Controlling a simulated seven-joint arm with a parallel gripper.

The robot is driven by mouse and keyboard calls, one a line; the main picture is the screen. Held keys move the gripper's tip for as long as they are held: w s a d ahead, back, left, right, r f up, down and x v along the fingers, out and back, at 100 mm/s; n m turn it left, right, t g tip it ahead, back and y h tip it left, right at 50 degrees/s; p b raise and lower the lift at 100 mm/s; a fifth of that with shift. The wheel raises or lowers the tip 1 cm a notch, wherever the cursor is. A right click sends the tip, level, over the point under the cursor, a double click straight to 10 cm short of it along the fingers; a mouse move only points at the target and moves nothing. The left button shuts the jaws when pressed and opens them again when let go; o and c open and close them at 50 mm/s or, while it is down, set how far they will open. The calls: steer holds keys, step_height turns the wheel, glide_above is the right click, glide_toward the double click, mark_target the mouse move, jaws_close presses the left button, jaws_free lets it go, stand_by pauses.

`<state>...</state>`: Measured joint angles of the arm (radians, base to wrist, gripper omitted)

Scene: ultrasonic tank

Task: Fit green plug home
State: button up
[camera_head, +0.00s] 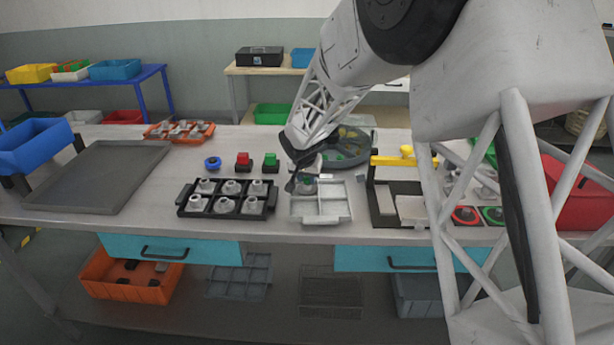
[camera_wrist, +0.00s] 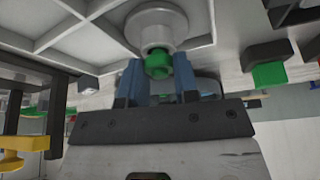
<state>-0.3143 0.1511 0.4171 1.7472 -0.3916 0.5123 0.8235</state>
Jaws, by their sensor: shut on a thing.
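The green plug (camera_wrist: 158,64) is between the blue fingertips of my gripper (camera_wrist: 160,80) in the wrist view, and my gripper is shut on it. A round grey fitting (camera_wrist: 155,27) is right at the plug's end; I cannot tell how deep the plug sits in it. The fitting is at a compartment of a pale divided tray (camera_wrist: 222,20). In the head view my gripper (camera_head: 300,180) is over the back left of that tray (camera_head: 322,218), with a bit of the green plug (camera_head: 308,180) showing; the fingers are mostly hidden.
A black tray (camera_head: 226,214) with several grey fittings stands left of the pale tray. A yellow-topped black stand (camera_head: 372,190) is close right. A round tank (camera_head: 350,145) is behind.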

steer(key=shift+f, duration=0.15)
stand_by(0.8)
steer(key=o, duration=1)
steer(key=shift+c, duration=0.2)
steer(key=v, duration=0.8)
steer(key=shift+f, duration=0.1)
